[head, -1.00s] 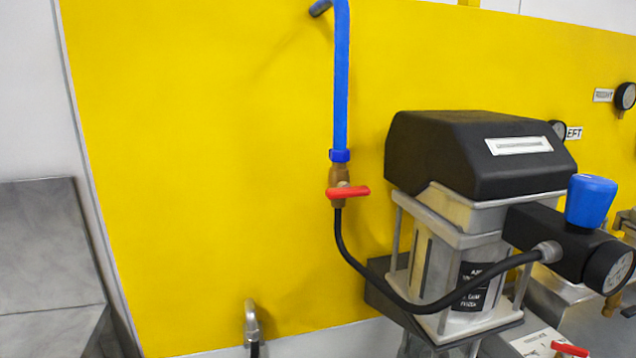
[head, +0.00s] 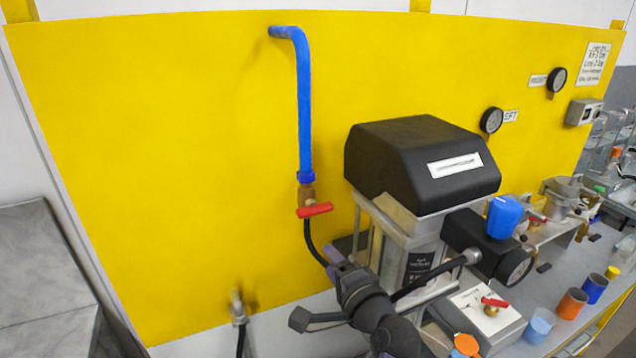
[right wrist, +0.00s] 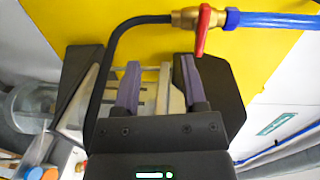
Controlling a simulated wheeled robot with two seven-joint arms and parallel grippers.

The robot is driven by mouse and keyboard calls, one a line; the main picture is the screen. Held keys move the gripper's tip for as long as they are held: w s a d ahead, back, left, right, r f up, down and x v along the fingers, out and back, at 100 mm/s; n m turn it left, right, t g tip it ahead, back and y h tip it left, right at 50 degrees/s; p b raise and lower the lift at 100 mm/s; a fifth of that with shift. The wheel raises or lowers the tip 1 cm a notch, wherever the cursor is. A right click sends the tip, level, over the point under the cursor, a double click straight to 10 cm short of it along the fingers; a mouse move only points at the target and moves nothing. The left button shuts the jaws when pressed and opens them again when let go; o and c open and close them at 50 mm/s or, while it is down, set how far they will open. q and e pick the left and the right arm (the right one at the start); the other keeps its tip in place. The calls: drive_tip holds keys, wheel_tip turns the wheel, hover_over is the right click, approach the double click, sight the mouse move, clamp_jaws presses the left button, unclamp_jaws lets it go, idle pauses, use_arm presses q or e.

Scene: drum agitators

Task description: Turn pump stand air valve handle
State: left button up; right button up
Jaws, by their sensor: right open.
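The red air valve handle (head: 315,210) sits on a brass valve (head: 306,192) below the blue pipe (head: 303,110). It lies crosswise to the pipe. A black hose runs from the valve down toward the pump stand (head: 420,165). My right gripper (head: 337,258) is open and empty, below and slightly right of the handle, apart from it. In the right wrist view, the handle (right wrist: 201,30) is beyond the fingertips of the gripper (right wrist: 160,64), nearer the right finger. My left gripper is not in view.
The black hose (right wrist: 112,55) curves close beside the left finger in the right wrist view. A second red handle (head: 495,302) is on a white box at the front. Several cups and a blue knob (head: 504,216) are to the right.

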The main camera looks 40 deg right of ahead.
drive_tip(key=m+h, duration=0.1)
approach(318, 213)
drive_tip(key=shift+t, duration=0.4)
drive_tip(key=x, duration=1)
drive_tip(key=shift+f+p, duration=0.35)
drive_tip(key=shift+p, duration=0.05)
clamp_jaws()
